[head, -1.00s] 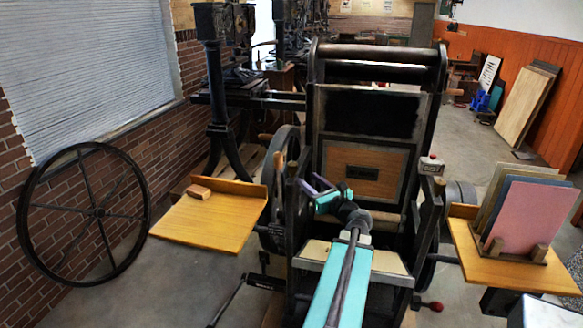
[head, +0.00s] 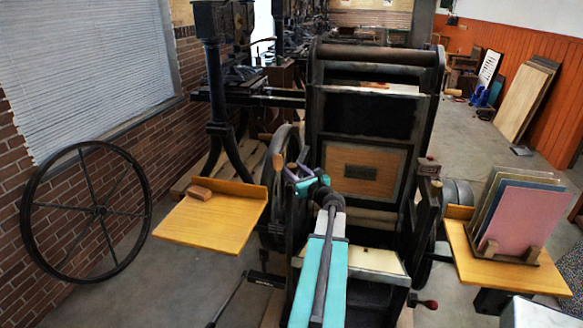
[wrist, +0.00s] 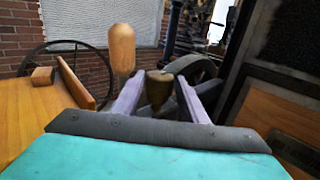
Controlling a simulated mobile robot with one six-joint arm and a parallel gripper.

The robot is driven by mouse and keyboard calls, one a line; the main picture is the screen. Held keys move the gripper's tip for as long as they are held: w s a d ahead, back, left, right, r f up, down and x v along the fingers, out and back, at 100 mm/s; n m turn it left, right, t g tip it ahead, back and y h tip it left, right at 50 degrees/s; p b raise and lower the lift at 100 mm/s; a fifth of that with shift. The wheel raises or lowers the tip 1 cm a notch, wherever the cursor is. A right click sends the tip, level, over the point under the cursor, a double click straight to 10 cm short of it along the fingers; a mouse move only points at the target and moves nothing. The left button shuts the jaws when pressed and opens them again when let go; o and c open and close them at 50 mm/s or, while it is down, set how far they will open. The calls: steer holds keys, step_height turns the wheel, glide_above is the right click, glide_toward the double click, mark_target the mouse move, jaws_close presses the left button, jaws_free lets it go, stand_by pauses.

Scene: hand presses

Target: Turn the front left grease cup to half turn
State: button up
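In the head view my gripper (head: 303,166) is at the left side of the press (head: 362,170); the cup cannot be made out there.
A light wooden handle (wrist: 122,48) stands upright close to the left finger. A wooden feed board (head: 215,222) with a small block (head: 199,192) lies left, before a large spoked wheel (head: 86,212). The press frame is close on the right.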

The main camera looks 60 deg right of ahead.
steer(key=shift+w+d, duration=0.2)
steer(key=shift+w, duration=0.25)
steer(key=c, duration=0.8)
steer(key=shift+o, duration=0.2)
steer(key=shift+a+f+m+g+h+b, duration=0.1)
steer(key=shift+m+g+h+b, duration=0.3)
steer(key=shift+h+b, duration=0.5)
steer(key=shift+m+g+h+b, duration=0.4)
steer(key=shift+m+b, duration=0.2)
steer(key=shift+b, duration=0.4)
steer(key=shift+w+m+g+h+b, duration=0.1)
steer(key=shift+m+g+h+b, duration=0.9)
steer(key=shift+b, duration=0.25)
steer(key=shift+r+m+g+h+b, duration=0.2)
steer(key=shift+m+g+h+b, duration=0.1)
steer(key=shift+g+h+b, duration=0.15)
